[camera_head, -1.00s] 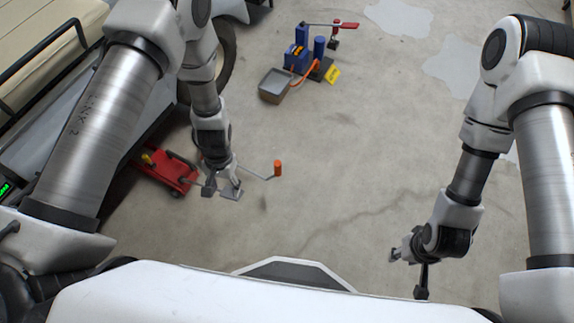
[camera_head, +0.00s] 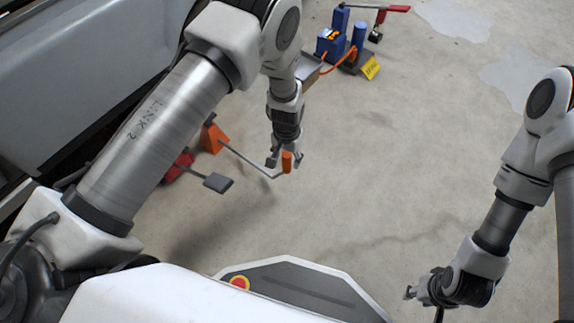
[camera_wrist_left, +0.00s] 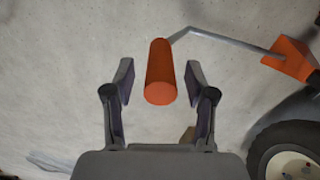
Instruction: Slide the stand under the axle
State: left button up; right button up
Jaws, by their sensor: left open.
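The stand is an orange wedge-shaped block (camera_head: 212,136) on the floor beside the cart, also at the right of the left wrist view (camera_wrist_left: 290,58). A bent grey rod runs from it to an upright orange grip (camera_head: 287,162). My left gripper (camera_head: 285,160) is open at this grip. In the left wrist view its fingers (camera_wrist_left: 158,78) stand on either side of the orange grip (camera_wrist_left: 160,72), with a gap on both sides. My right gripper (camera_head: 412,293) hangs low at the right, away from the stand; its fingers are too small to read. The axle is hidden.
The grey cart body (camera_head: 85,60) fills the upper left; its wheel (camera_wrist_left: 290,150) shows in the left wrist view. A red jack with a grey pedal (camera_head: 217,183) lies near the stand. A blue pump unit (camera_head: 335,42) stands behind. The middle floor is clear.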

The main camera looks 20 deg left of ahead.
pick_arm(q)
notch_tip(320, 180, down, 2)
jog(key=shift+f+b, duration=0.25)
jog(key=shift+b, duration=0.05)
jog(key=shift+r, duration=0.1)
pick_arm(e)
jog(key=shift+f, duration=0.65)
